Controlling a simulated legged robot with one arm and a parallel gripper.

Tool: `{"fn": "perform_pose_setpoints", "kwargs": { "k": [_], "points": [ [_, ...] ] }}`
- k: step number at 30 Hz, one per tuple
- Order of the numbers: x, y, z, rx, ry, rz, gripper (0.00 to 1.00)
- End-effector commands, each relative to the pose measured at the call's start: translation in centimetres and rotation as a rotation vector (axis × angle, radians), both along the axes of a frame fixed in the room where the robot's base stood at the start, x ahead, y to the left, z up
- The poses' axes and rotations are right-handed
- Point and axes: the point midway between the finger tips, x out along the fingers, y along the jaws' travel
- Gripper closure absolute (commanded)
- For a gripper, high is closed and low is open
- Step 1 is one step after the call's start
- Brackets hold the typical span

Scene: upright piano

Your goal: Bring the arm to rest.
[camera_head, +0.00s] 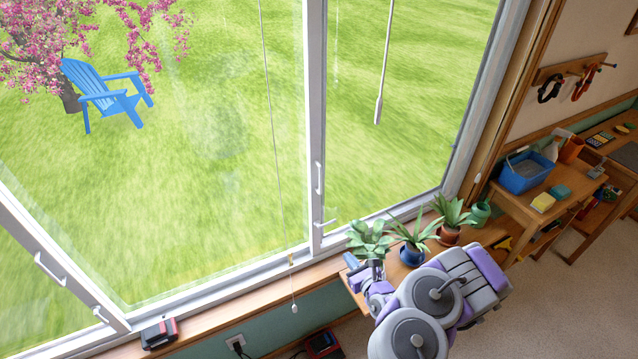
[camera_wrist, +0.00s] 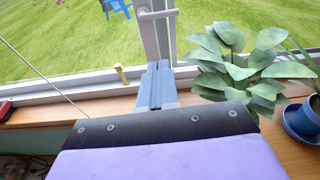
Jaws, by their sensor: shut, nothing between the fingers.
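My gripper (camera_wrist: 157,84) is shut and empty in the wrist view. Its two grey fingers lie together and point toward the window frame, above the wooden sill. My purple and grey arm (camera_head: 430,305) is folded at the lower right of the head view, and its bulk covers part of the plant shelf. The gripper end is beside the leafy plant (camera_head: 370,240), which stands just right of the fingers in the wrist view (camera_wrist: 240,60). I cannot tell whether they touch.
A plant in a blue pot (camera_head: 412,254) and one in a brown pot (camera_head: 449,232) stand along the window (camera_head: 230,130). A workbench (camera_head: 530,205) with a blue bin (camera_head: 526,173) is at right. Carpet (camera_head: 575,300) is clear at lower right.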

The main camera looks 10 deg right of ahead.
Motion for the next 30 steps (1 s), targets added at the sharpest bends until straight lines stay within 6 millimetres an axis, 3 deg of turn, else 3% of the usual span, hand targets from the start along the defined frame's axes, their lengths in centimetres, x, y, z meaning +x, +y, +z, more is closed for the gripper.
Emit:
{"fn": "perform_pose_setpoints", "kwargs": {
  "k": [2, 5, 10, 14, 17, 21, 25, 30],
  "points": [
    [0.3, 0.4, 0.8, 0.003, -0.016, 0.017, 1.0],
    [1.3, 2.2, 3.4, 0.012, -0.068, 0.081, 1.0],
    [2.4, 8.5, 12.1, 0.019, -0.232, 0.291, 1.0],
    [1.3, 14.2, 19.2, 0.003, -0.367, 0.489, 1.0],
    [-0.7, 18.0, 24.0, -0.024, -0.46, 0.641, 1.0],
    [-4.9, 22.6, 29.2, -0.078, -0.573, 0.857, 1.0],
    [-9.8, 25.5, 33.0, -0.143, -0.664, 1.057, 1.0],
    [-16.5, 27.7, 35.7, -0.26, -0.749, 1.31, 1.0]
  ]
}}
